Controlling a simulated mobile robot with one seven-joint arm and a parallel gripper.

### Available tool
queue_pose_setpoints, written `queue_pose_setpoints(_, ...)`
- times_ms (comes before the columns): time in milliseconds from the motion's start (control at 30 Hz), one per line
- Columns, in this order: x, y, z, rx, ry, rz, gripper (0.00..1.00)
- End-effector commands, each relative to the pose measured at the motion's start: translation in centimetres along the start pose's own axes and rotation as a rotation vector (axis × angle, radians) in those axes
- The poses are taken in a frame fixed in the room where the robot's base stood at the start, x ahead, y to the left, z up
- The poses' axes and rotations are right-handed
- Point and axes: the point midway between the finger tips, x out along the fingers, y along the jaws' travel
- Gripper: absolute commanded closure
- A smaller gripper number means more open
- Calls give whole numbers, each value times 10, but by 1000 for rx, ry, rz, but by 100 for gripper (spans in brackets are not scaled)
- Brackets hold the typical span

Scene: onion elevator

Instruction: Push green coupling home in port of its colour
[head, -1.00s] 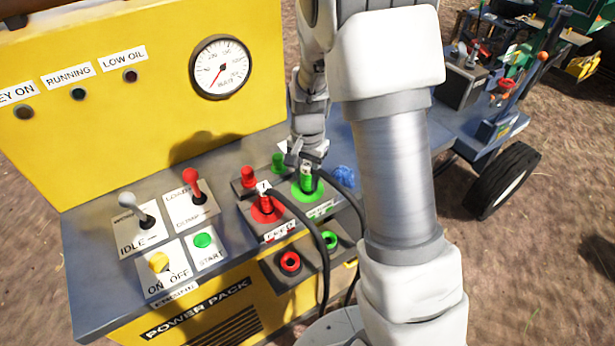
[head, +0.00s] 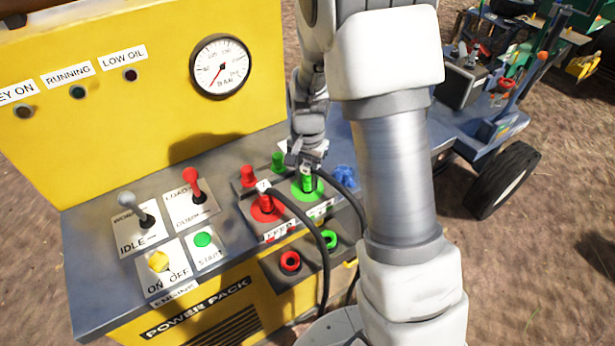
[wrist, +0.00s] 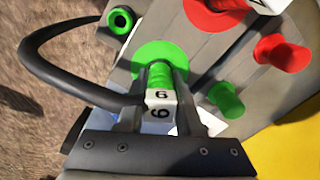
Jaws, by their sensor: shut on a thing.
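The green coupling (wrist: 161,79) stands over the green-ringed port (wrist: 177,52) in the wrist view. In the head view my gripper (head: 309,165) points down at the green coupling (head: 308,181) inside the green ring (head: 298,192). The coupling's lower end meets the ring, but I cannot tell how deep it sits.
A red coupling (head: 265,201) with its own hose stands in the red-ringed port to the left. Red (head: 248,175) and green (head: 278,161) caps stand behind. Red (head: 290,261) and green (head: 330,240) holders are in front. Levers and buttons are further left.

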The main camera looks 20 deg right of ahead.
Motion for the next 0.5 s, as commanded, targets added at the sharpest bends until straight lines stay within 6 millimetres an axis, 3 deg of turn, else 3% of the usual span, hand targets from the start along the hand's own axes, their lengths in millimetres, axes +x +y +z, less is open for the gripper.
queue_pose_setpoints(233, 3, 2, 2, 0, -6, 5, 100)
queue_pose_setpoints(267, 3, 2, 2, 0, -6, 5, 60)
queue_pose_setpoints(433, 2, 1, 1, 0, -4, 4, 31)
queue_pose_setpoints(500, 2, 1, 1, 0, -3, 3, 31)
